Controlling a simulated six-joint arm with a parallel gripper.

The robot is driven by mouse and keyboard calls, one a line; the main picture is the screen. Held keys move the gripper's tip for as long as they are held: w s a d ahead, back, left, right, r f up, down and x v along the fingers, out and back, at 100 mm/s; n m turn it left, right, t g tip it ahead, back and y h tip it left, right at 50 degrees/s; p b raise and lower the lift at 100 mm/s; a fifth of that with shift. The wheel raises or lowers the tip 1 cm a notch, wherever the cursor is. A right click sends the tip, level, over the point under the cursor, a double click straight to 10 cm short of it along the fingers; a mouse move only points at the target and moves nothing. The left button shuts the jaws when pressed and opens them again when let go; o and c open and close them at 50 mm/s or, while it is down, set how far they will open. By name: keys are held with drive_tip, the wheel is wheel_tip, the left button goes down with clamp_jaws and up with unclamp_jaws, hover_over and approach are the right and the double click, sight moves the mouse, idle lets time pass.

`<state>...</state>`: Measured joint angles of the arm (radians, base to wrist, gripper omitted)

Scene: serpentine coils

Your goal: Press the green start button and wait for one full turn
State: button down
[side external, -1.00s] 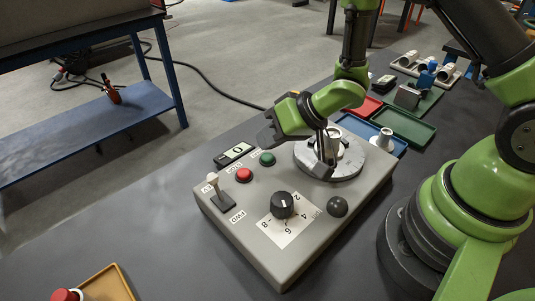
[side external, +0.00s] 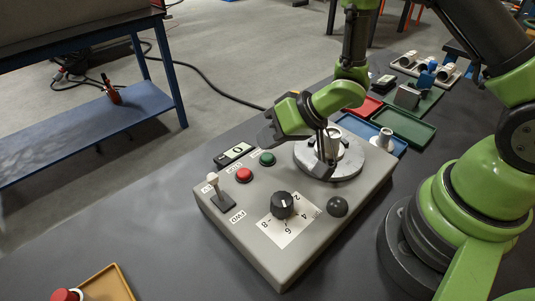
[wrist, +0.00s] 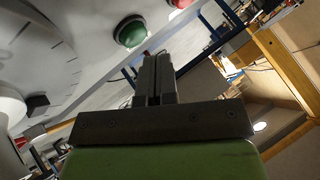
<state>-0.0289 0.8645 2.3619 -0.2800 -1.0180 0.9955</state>
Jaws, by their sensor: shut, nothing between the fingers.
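The green start button (side external: 267,159) sits on the top of the grey control box (side external: 262,245), beside the red button (side external: 244,175). In the wrist view the green button (wrist: 131,31) shows beyond and to the left of my fingertips, apart from them. My gripper (side external: 326,172) is over the round turntable (side external: 350,170) at the box's far right, to the right of the green button. In the wrist view my gripper (wrist: 155,62) has its two fingers together, with nothing between them. A pale cylindrical part (side external: 336,142) stands on the turntable, partly hidden by my gripper.
A lever switch (side external: 214,184), a black dial (side external: 282,205) and a dark dome (side external: 337,207) stand on the box. A counter display (side external: 235,153) is at its back edge. Blue (side external: 365,132), green (side external: 405,127) and red trays lie behind. An orange tray (side external: 108,284) is front left.

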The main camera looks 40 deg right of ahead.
drive_tip(key=shift+f, duration=0.1)
idle(0.7)
drive_tip(key=shift+f, duration=0.35)
